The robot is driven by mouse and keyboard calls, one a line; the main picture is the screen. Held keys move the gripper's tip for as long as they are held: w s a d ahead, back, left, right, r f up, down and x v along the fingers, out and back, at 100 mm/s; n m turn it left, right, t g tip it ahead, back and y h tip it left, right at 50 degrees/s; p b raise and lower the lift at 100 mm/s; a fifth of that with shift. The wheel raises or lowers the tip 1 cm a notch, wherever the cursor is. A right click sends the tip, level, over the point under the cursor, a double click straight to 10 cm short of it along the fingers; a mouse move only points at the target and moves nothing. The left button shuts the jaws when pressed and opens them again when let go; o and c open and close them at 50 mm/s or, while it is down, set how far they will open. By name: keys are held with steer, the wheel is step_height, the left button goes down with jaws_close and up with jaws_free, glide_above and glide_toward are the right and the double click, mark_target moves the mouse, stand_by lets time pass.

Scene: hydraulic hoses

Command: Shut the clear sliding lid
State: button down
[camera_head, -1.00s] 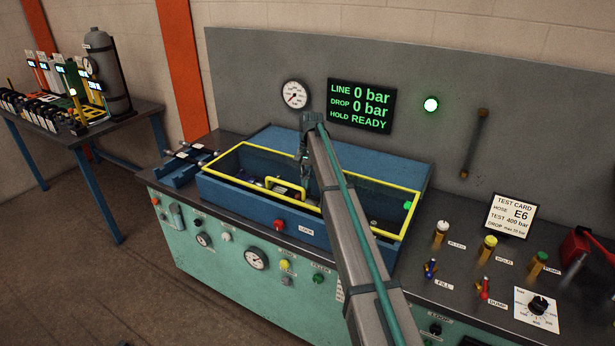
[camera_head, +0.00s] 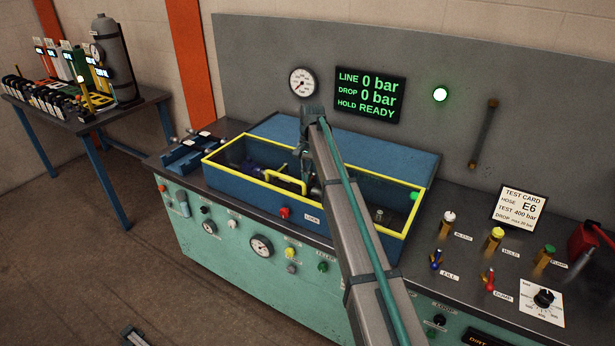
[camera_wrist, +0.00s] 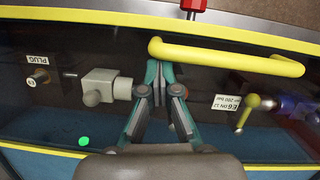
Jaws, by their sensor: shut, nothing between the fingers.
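The clear lid with its yellow frame (camera_head: 240,178) lies over the blue test box (camera_head: 240,194) on the bench. Its yellow handle (camera_head: 286,181) stands near the front edge; in the wrist view the handle (camera_wrist: 228,55) runs across the upper middle. My gripper (camera_head: 308,180) is at the right end of the handle, on its far side. In the wrist view my gripper (camera_wrist: 163,75) is shut and empty, its tips close to the handle's left end. I cannot tell if they touch it. Hose fittings (camera_wrist: 105,87) and a plug label (camera_wrist: 38,59) show through the lid.
A red knob (camera_head: 285,213) sits on the box front beside the lock label (camera_head: 312,218). Valves and levers (camera_head: 495,238) stand on the bench at right. The wall display (camera_head: 370,95) reads line 0 bar, hold ready. A side table (camera_head: 70,115) stands at left.

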steer(key=shift+s+a+f, duration=0.1)
steer(key=shift+s+a, duration=0.05)
steer(key=shift+s, duration=0.1)
